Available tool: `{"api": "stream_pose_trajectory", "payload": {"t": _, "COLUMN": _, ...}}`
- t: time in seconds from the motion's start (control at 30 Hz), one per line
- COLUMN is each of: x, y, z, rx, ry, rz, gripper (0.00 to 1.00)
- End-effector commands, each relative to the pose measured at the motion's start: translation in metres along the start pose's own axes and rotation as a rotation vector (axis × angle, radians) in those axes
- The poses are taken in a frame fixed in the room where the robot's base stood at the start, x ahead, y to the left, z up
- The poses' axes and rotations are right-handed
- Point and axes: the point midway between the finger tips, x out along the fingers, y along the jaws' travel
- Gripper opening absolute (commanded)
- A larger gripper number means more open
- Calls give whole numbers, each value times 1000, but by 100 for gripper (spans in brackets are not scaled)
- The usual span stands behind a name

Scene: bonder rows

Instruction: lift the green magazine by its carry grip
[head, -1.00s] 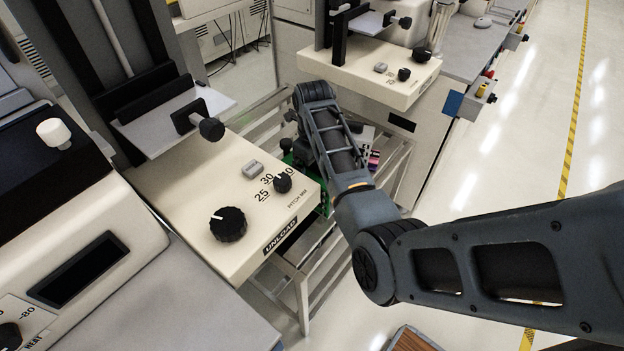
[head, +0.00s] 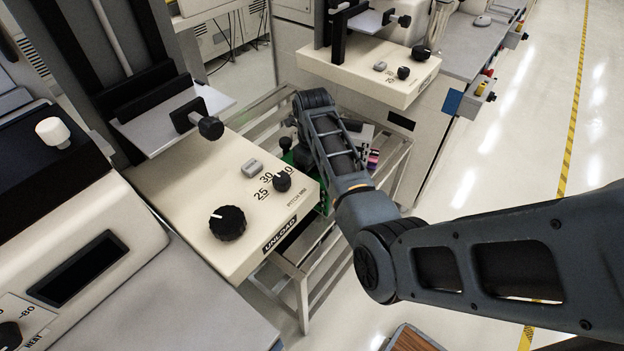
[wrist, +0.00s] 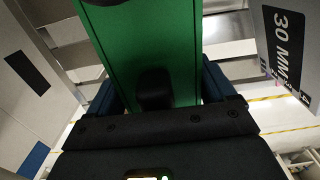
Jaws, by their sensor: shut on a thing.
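The green magazine (wrist: 150,40) fills the middle of the wrist view as a broad green face. A black grip-like piece (wrist: 155,88) stands out from it close to my gripper (wrist: 157,92). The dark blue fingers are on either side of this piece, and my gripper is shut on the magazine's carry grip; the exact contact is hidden. In the head view only slivers of the green magazine (head: 288,157) show beside my arm, by the metal rack. My arm hides the gripper there, and I cannot tell whether the magazine is clear of its support.
A cream UNLOAD unit (head: 215,205) with knobs stands close left of my arm. A metal rack (head: 302,285) is below. Another cream unit (head: 370,70) stands behind. A label reading 30 MM (wrist: 285,45) is at the right in the wrist view. Open floor lies to the right.

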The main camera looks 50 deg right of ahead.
Motion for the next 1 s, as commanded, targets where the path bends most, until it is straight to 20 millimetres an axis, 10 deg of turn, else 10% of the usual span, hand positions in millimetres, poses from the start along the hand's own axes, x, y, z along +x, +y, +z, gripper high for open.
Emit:
{"api": "stream_pose_trajectory", "payload": {"t": 0.23, "x": 0, "y": 0, "z": 0, "rx": 0, "ry": 0, "rz": 0, "gripper": 23}}
{"api": "stream_pose_trajectory", "payload": {"t": 0.57, "x": -8, "y": 0, "z": 2, "rx": -1, "ry": -4, "rz": -2, "gripper": 23}}
{"api": "stream_pose_trajectory", "payload": {"t": 1.0, "x": -82, "y": 0, "z": 2, "rx": -1, "ry": -5, "rz": -2, "gripper": 23}}
